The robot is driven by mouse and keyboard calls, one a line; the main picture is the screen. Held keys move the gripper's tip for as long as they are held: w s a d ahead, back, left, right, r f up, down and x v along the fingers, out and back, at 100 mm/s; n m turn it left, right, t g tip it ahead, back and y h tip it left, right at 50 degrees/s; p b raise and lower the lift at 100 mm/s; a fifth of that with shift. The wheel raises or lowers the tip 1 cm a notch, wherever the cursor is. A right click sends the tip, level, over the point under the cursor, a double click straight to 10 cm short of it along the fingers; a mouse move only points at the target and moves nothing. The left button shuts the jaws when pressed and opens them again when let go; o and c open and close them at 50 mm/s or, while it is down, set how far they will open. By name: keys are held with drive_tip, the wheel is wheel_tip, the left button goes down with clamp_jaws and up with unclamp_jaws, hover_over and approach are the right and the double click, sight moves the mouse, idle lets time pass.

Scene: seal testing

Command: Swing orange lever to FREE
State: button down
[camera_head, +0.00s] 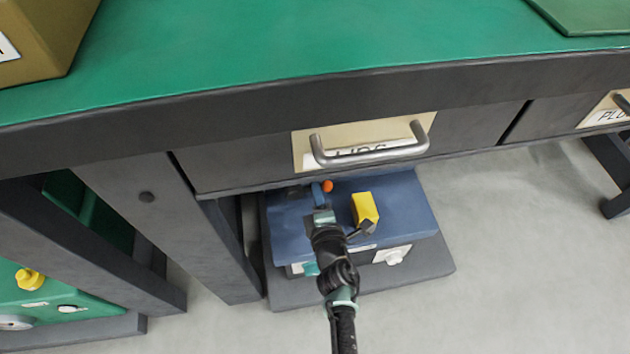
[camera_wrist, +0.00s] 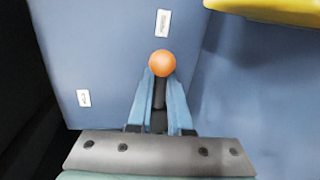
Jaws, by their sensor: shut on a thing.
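The orange lever shows as a round orange knob (camera_wrist: 162,63) in the wrist view, and as a small orange spot (camera_head: 327,186) in the head view. It stands on top of a blue box (camera_head: 404,200) under the workbench. My gripper (camera_wrist: 160,82) is shut on the lever, its two blue fingers on either side just below the knob. A dark shaft shows between the fingers. In the head view my gripper (camera_head: 322,190) reaches down over the box. Two small white labels, one above the knob (camera_wrist: 162,23) and one at left (camera_wrist: 83,98), are too small to read.
A yellow block-shaped part (camera_head: 365,208) stands right of the lever; its edge shows in the wrist view (camera_wrist: 275,8). The bench's drawer handle (camera_head: 370,152) overhangs the box's back. A bench leg (camera_head: 225,240) is close at left. Open floor (camera_head: 530,230) lies at right.

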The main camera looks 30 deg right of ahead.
drive_tip(key=shift+f+m, duration=0.25)
drive_tip(key=shift+m, duration=0.05)
idle(0.4)
drive_tip(key=c, duration=0.8)
unclamp_jaws()
drive_tip(key=shift+c, duration=0.2)
drive_tip(key=p+v, duration=0.4)
drive_tip(key=v, duration=0.9)
drive_tip(key=shift+d+r, duration=0.1)
